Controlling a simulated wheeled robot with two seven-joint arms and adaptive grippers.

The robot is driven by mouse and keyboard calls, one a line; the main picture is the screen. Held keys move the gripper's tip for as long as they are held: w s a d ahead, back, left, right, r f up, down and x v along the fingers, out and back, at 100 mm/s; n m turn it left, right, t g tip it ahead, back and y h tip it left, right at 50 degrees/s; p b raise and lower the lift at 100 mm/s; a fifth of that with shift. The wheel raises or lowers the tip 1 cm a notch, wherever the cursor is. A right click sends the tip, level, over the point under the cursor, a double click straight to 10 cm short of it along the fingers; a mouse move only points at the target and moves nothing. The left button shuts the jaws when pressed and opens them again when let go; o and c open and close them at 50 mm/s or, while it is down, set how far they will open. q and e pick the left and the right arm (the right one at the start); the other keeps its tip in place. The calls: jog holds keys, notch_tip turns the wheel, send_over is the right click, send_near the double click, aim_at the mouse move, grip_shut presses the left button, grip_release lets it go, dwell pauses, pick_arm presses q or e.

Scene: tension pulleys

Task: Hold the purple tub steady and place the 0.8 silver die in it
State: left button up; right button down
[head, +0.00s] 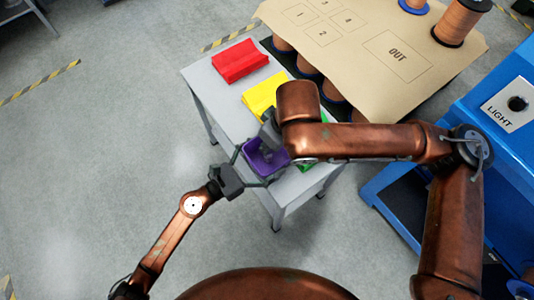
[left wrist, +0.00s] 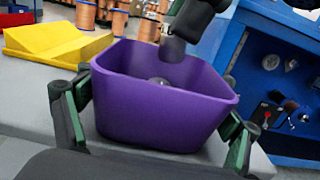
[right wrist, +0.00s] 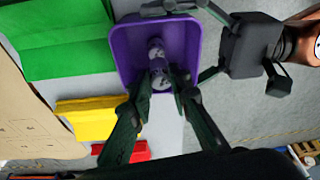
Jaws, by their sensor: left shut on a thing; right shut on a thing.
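The purple tub (head: 266,160) stands upright on the grey table near its front edge. My left gripper (head: 252,168) is shut on the tub, one finger along each side, as the left wrist view (left wrist: 158,108) shows. My right gripper (right wrist: 160,84) points down into the tub's opening, shut on a silver die (right wrist: 157,66). In the left wrist view the held grey piece (left wrist: 172,49) hangs at the tub's mouth, near the far wall. A small round silver shape (left wrist: 159,82) shows lower inside the tub; I cannot tell whether it is a separate piece.
A board marked OUT (head: 398,54) and a blue machine (head: 500,112) stand to the right.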

jog(key=shift+f, duration=1.15)
jog(key=c, duration=1.7)
grip_release()
pick_arm(q)
jog(key=shift+w, duration=0.1)
pick_arm(e)
jog(key=v, duration=1.2)
pick_arm(q)
jog(key=o, duration=1.2)
jog(key=shift+a, duration=0.1)
